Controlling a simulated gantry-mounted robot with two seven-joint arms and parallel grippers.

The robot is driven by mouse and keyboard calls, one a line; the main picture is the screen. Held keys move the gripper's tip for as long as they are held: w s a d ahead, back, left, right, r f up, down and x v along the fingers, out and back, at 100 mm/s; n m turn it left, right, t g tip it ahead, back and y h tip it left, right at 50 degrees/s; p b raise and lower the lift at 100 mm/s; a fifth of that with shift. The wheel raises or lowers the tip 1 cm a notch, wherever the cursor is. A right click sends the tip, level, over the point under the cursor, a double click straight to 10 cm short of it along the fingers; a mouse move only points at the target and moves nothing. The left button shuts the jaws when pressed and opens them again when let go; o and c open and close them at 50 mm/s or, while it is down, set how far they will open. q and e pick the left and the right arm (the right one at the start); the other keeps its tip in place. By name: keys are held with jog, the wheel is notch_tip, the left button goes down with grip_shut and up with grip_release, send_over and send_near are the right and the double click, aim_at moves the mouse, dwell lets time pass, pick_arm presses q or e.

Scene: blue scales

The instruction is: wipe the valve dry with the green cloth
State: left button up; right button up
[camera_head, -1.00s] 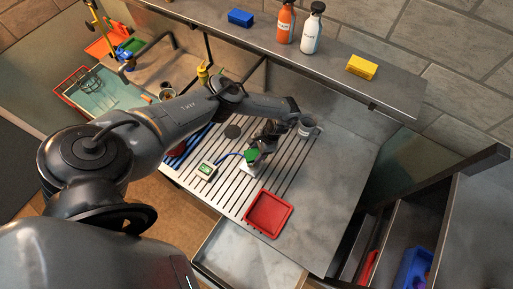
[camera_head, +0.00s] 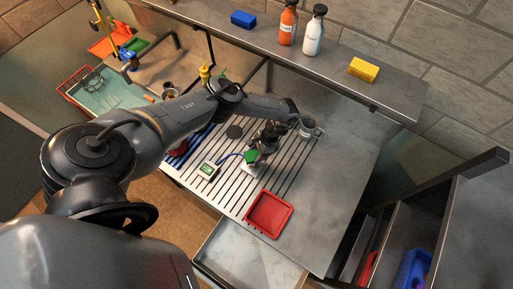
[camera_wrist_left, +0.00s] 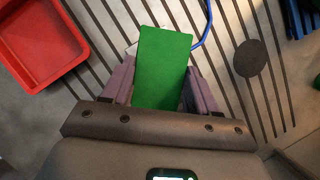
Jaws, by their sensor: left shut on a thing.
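My left gripper (camera_head: 260,155) is shut on the green cloth (camera_head: 251,157), low over the slotted steel drainboard. In the left wrist view the cloth (camera_wrist_left: 163,65) shows as a flat green sheet between the two fingers (camera_wrist_left: 160,85). A small white plate (camera_head: 250,169) shows partly from under the cloth; whether the cloth touches it I cannot tell. A yellow fitting (camera_head: 205,73) stands behind my left arm near the sink; it may be the valve, but it is too small to be sure. My right gripper is not in view.
A red tray (camera_head: 269,214) lies right of a small display box (camera_head: 208,170) with a blue cable. A grey mug (camera_head: 307,127) stands just behind the gripper. Bottles and sponges stand on the shelf (camera_head: 390,90). The drainboard's right side is clear.

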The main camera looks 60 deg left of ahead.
pick_arm(q)
jog(key=shift+w+d+f+b, duration=0.1)
jog(key=shift+w+b, duration=0.45)
jog(key=shift+w, duration=0.1)
jog(key=shift+s+r+p, duration=0.2)
jog(key=shift+s+p, duration=0.15)
jog(key=shift+p, duration=0.15)
jog(key=shift+s+p, duration=0.45)
jog(key=shift+f, duration=0.1)
jog(key=shift+w+f+b, duration=0.15)
jog(key=shift+w+b, duration=0.15)
jog(key=shift+b, duration=0.15)
jog(key=shift+w+b, duration=0.5)
jog(key=shift+w, duration=0.1)
